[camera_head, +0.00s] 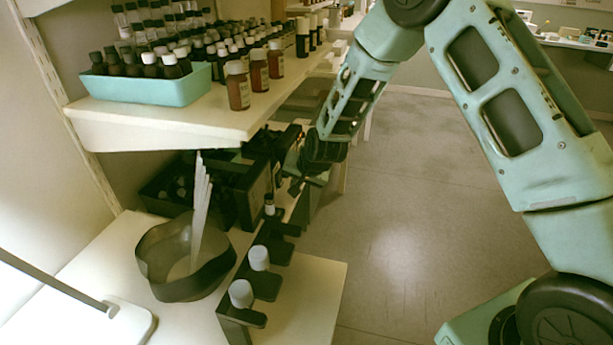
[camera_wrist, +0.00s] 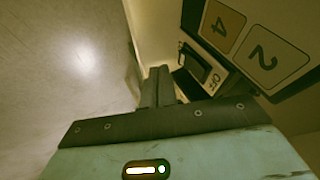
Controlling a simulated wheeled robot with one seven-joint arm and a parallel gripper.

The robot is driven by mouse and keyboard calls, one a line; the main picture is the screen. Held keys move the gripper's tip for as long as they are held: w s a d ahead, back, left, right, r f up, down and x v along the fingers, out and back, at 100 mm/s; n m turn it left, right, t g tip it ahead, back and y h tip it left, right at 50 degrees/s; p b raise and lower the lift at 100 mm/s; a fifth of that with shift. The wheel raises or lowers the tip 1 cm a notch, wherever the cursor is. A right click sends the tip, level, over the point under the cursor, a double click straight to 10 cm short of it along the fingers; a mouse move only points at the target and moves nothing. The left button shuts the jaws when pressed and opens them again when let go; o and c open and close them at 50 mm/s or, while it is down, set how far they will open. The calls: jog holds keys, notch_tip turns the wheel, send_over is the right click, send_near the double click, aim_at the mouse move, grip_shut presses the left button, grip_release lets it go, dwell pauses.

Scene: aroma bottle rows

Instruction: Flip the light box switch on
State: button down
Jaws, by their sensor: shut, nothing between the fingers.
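My gripper (camera_wrist: 159,88) is shut and empty, its two dark fingers together in the wrist view. A dark switch (camera_wrist: 200,66) with a pale "OFF" label (camera_wrist: 213,80) sits just right of the fingertips, on a dark panel. I cannot tell whether the fingers touch it, or which way it is set. In the head view my gripper (camera_head: 304,180) is beside a dark box (camera_head: 256,194) under the shelf. The switch cannot be made out there.
Labels marked 4 (camera_wrist: 222,25) and 2 (camera_wrist: 268,54) are on the panel. A shelf (camera_head: 150,124) with several bottles and a teal tray (camera_head: 152,92) hangs above. A dark bowl (camera_head: 160,270) and a stepped holder (camera_head: 268,285) with white-capped bottles stand nearby. Floor at right is open.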

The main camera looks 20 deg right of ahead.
aim_at(280, 179)
jog(key=shift+w+a+f, duration=0.1)
jog(key=shift+w+a, duration=0.55)
jog(key=shift+a, duration=0.25)
jog(key=shift+f, duration=0.1)
jog(key=shift+w+a+f+b, duration=0.15)
jog(key=shift+f+b, duration=0.2)
jog(key=shift+b, duration=0.85)
jog(key=shift+r+p, duration=0.35)
jog(key=shift+p, duration=0.05)
jog(key=shift+r, duration=0.1)
